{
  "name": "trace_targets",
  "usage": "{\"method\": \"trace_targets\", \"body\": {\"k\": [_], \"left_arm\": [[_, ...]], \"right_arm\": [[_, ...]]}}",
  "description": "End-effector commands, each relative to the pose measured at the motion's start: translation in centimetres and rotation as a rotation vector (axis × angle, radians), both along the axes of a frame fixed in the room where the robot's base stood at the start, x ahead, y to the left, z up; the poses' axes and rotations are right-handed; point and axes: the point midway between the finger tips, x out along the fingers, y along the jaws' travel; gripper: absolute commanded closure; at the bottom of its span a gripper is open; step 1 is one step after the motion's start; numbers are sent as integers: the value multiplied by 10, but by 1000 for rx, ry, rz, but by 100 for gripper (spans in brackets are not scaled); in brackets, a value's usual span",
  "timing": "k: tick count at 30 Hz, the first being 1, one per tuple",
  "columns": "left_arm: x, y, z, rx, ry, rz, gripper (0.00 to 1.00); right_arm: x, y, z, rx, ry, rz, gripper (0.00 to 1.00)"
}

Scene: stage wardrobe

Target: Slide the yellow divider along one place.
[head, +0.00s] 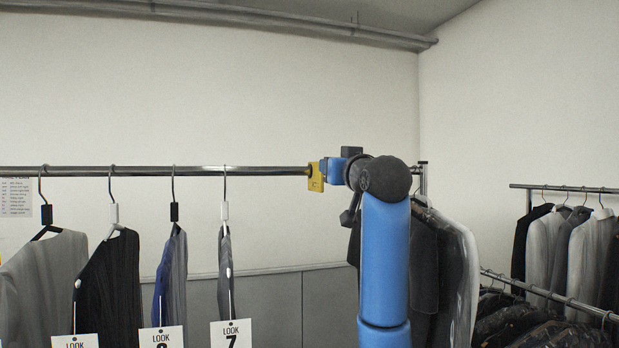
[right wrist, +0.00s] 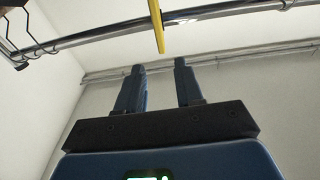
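The yellow divider (head: 316,177) hangs on the metal rail (head: 265,170), to the right of the garment tagged 7 (head: 225,270). My right gripper (head: 329,170) is at rail height, just right of the divider, and partly overlaps it in the head view. In the right wrist view the divider shows edge-on as a thin yellow strip (right wrist: 157,25) across the rail (right wrist: 110,32). There my right gripper (right wrist: 159,65) is open. Its two fingers are apart and empty, and the strip is beyond the tips, roughly in line with the gap. My left gripper is not in view.
Several garments with numbered tags (head: 160,340) hang left of the divider. Dark jackets (head: 425,260) hang right of it, partly behind my right arm. The rail between tag 7's hanger and the divider is bare. Another garment rack (head: 570,188) stands at the far right.

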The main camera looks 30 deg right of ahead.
Motion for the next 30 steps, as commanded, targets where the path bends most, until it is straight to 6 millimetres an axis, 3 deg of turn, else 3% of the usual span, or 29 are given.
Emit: {"method": "trace_targets", "body": {"k": [4,10,24,30], "left_arm": [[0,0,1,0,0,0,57],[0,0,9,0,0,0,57],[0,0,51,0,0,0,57],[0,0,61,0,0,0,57]], "right_arm": [[3,0,-18,22,87,5,64],[14,-2,-22,28,114,5,64],[83,-19,-20,28,114,5,64],[101,-23,-22,28,112,5,64]]}}
